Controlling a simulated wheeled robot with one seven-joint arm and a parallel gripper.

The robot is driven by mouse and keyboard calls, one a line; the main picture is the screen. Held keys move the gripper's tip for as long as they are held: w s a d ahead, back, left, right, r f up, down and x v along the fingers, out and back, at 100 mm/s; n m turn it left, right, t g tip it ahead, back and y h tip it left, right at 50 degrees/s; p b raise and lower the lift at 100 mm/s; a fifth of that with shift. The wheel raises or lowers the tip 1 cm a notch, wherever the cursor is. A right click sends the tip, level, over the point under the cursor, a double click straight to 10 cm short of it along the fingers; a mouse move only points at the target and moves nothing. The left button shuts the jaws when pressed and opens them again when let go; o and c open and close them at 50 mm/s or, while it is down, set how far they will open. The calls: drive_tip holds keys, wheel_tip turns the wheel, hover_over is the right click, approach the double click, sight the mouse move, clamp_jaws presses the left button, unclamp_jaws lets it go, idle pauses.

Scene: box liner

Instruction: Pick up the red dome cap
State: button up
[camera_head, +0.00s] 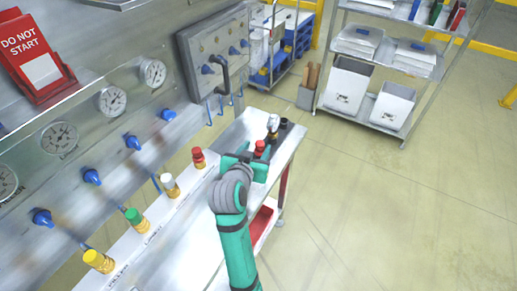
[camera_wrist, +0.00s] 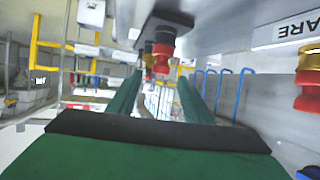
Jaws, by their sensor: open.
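A red cap (camera_head: 260,147) stands on a dark base on the metal bench top, just beyond my gripper in the head view. In the wrist view, which looks upside down, this red cap (camera_wrist: 162,63) hangs from a dark base ahead of my fingers, roughly centred between them. My gripper (camera_head: 247,163) has green fingers. In the wrist view my gripper (camera_wrist: 160,90) is open, with nothing seen between the fingers. A second red cap (camera_head: 198,155) sits on a brass fitting to the left; this second cap (camera_wrist: 308,78) also shows at the right of the wrist view.
White (camera_head: 168,181), green (camera_head: 132,215) and yellow (camera_head: 98,260) caps stand along the labelled ledge. A dark holder with a silver-topped item (camera_head: 273,122) is behind the red cap. A gauge panel with blue valves (camera_head: 133,142) borders the left.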

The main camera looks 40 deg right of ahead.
sight(259, 144)
drive_tip(key=shift+x, duration=2.55)
drive_tip(key=shift+a+f, duration=0.1)
drive_tip(key=c, duration=1.1)
